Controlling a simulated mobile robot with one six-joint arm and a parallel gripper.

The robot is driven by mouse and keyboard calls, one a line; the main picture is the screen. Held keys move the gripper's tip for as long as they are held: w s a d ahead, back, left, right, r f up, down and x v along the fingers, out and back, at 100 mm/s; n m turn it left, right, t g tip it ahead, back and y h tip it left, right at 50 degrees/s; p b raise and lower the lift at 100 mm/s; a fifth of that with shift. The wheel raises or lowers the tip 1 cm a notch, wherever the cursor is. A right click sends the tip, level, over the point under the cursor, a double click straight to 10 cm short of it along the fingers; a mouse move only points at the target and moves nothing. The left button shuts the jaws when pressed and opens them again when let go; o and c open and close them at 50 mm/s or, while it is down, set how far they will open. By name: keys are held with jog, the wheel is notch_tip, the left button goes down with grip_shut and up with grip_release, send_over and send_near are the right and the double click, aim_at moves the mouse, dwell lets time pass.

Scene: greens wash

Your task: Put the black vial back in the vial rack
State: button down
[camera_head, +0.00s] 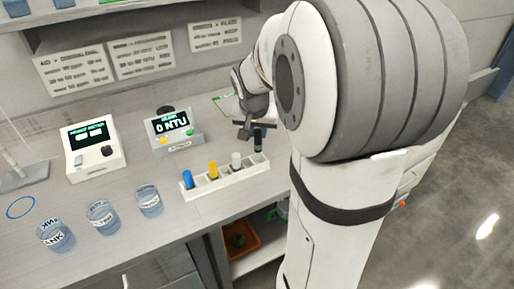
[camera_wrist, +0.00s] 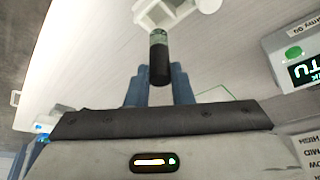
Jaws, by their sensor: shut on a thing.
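The black vial (camera_head: 258,141) hangs upright from my gripper (camera_head: 254,126) in the head view. Its lower end is at or just above the right end of the white vial rack (camera_head: 227,185); whether it has entered a slot I cannot tell. In the wrist view my two blue-grey fingers (camera_wrist: 159,88) are shut on the vial (camera_wrist: 159,62), which shows a dark body and a greenish band. The rack holds a blue-topped vial (camera_head: 187,179), a yellow-topped vial (camera_head: 212,170) and a white-topped vial (camera_head: 236,160).
A meter reading 0 NTU (camera_head: 174,130) stands behind the rack, with another white meter (camera_head: 93,148) to its left. Labelled beakers (camera_head: 103,217) stand at the front left. The counter's front edge runs close to the rack. An orange bin (camera_head: 241,241) sits on a shelf below.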

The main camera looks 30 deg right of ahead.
aim_at(257, 143)
jog(key=shift+f, duration=2.75)
jog(key=shift+f, duration=0.1)
jog(key=shift+f, duration=0.15)
jog(key=c, duration=1.3)
grip_release()
jog(key=shift+s+a+r, duration=0.1)
jog(key=shift+r, duration=0.55)
jog(key=v, duration=1)
jog(key=s+a+f+n+y, duration=0.1)
jog(key=s+a+n, duration=0.1)
jog(key=s, duration=0.3)
jog(key=s+a+f+n, duration=0.2)
jog(key=s+a+n, duration=0.1)
jog(key=s+a, duration=0.2)
jog(key=s+a+f+n+g+y, duration=0.1)
jog(key=s+a+n, duration=0.1)
jog(key=s+a, duration=0.2)
jog(key=shift+s+a+f+y, duration=0.1)
jog(key=shift+s+y, duration=0.05)
jog(key=shift+s, duration=0.25)
jog(key=shift+s+f+y, duration=0.1)
jog(key=shift+s+y, duration=0.05)
jog(key=shift+s, duration=0.25)
